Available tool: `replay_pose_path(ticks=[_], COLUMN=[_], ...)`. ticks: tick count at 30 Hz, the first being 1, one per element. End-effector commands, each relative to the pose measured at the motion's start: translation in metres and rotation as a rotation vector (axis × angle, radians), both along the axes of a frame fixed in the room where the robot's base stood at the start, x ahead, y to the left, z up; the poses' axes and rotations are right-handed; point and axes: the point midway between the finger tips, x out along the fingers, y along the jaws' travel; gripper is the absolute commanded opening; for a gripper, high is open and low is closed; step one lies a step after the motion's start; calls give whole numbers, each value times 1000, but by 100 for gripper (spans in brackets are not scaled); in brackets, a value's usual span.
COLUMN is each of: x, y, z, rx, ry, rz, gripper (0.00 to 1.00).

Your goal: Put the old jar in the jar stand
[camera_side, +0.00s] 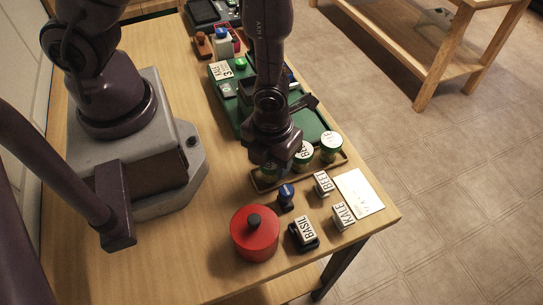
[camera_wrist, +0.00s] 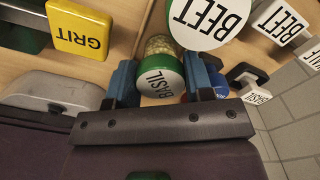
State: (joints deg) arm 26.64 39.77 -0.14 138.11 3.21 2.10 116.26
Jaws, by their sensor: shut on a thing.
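My gripper (camera_side: 272,165) is low over the jar stand (camera_side: 265,187), a narrow brown tray at the front of the green board. In the wrist view my blue fingers (camera_wrist: 158,88) are shut on a jar with a green lid marked BASIL (camera_wrist: 165,78), its pale contents showing behind the lid. A second jar, its white label marked BEET (camera_wrist: 205,17), is close beside it. In the side view, two green-lidded jars with white labels (camera_side: 303,153) (camera_side: 331,142) are at the stand's right part. My gripper hides the stand's left part, so I cannot tell whether the held jar touches it.
A red pot (camera_side: 255,238) with a black knob stands at the front. A blue-topped stamp (camera_side: 286,194) and blocks marked BASIL (camera_side: 306,232), KALE (camera_side: 343,216) and BEET (camera_side: 322,184) lie near the stand. A white card (camera_side: 358,194) is by the table edge. A yellow GRIT block (camera_wrist: 79,30) shows too.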

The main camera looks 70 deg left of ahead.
Motion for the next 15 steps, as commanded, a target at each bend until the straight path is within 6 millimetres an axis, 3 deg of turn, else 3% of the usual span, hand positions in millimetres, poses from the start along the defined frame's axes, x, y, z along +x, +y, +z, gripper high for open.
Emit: replay_pose_path(ticks=[1,3,4,15], x=[0,0,0,1], y=[0,0,0,0], z=[0,0,0,6], rx=[0,0,0,-2], ry=[0,0,0,-2], rz=[0,0,0,-1], gripper=[54,70,73,73])
